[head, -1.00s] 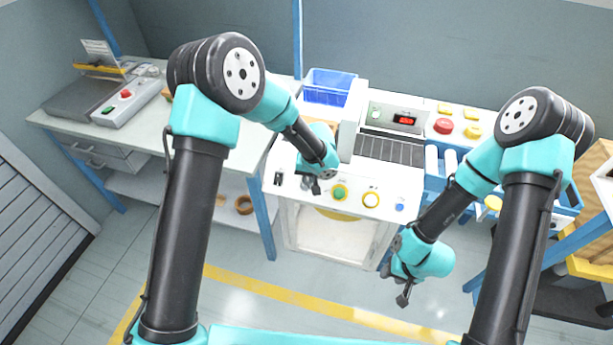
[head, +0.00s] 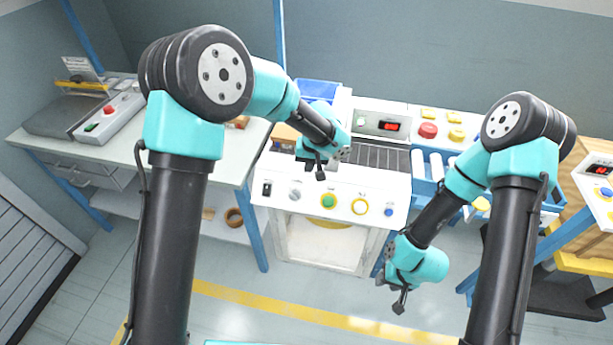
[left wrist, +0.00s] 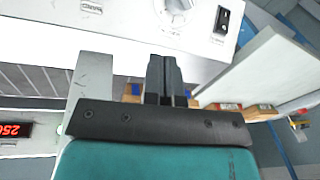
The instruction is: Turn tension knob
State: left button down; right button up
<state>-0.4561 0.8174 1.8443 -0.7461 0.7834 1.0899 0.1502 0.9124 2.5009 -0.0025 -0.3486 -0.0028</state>
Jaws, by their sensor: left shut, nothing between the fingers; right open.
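I cannot read which is marked tension. The grey knob shows partly at the top of the left wrist view (left wrist: 176,8). My left gripper (head: 320,174) is shut and empty, above the panel's rear edge, apart from the knob. It also shows in the left wrist view (left wrist: 166,62). My right gripper (head: 399,303) is open, hanging low in front of the machine.
A blue bin (head: 318,91) stands at the back. A side table with a sealer-like device (head: 105,120) is on the left. The floor in front is clear.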

pick_arm(q)
jog(key=v, duration=0.2)
jog(key=shift+r, duration=0.35)
jog(key=g+h, duration=0.2)
jog(key=h, duration=0.1)
send_over(289, 197)
jog(key=s, duration=0.4)
notch_tip(289, 197, down, 11)
jog(key=s+a+f+h, duration=0.1)
jog(key=s+a+f, duration=0.5)
jog(key=s, duration=0.4)
jog(key=s+a+f+n+t+h, duration=0.1)
jog(key=s+a+f, duration=0.6)
jog(key=s, duration=0.3)
jog(key=shift+a+f+t+h, duration=0.2)
jog(key=shift+f+t+h, duration=0.1)
jog(key=shift+f+h, duration=0.1)
